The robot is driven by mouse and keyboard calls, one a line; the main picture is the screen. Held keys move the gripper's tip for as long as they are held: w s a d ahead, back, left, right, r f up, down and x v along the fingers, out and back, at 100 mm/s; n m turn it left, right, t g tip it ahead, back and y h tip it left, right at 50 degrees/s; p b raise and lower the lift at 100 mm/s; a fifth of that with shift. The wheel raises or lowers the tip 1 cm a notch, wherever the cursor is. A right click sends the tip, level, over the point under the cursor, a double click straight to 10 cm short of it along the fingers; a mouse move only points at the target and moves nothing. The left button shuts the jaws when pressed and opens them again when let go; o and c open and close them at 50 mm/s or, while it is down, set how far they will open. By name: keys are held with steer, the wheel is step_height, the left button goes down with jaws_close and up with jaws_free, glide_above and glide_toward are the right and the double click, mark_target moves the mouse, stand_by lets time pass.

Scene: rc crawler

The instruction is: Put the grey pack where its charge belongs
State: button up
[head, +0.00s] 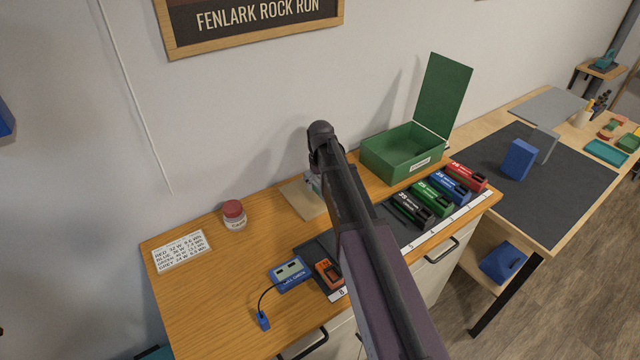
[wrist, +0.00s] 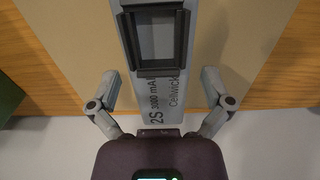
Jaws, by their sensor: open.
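The grey pack (wrist: 205,35) fills the middle of the wrist view, lettered "2S 3000 mA" and "Cellwick", with a black-framed recess on its face. It lies over a tan board. My gripper (wrist: 160,92) is open, one finger on each side of the pack and apart from it. I cannot tell how high the fingers are above the board. In the head view my arm hides most of this spot; part of the tan board (head: 300,200) shows. A white card (head: 181,251) lists colours with W and Wh figures, with GREY on its last line.
Red (head: 468,176), blue (head: 452,187), green (head: 434,199) and black (head: 412,210) packs stand in a row at right. Behind them is an open green box (head: 395,160). A blue meter (head: 289,274) with a cable, an orange item (head: 328,274) and a red-lidded jar (head: 234,214) are left.

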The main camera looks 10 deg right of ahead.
steer(key=shift+r, duration=0.2)
step_height(320, 180, up, 12)
steer(key=p, duration=1.2)
steer(key=shift+s+f, duration=0.1)
stand_by(0.6)
steer(key=s+m, duration=0.4)
steer(key=s, duration=1.7)
steer(key=shift+s+d+m, duration=0.25)
steer(key=shift+m, duration=0.05)
step_height(320, 180, down, 3)
steer(key=shift+r+b, duration=0.1)
steer(key=shift+b, duration=1.15)
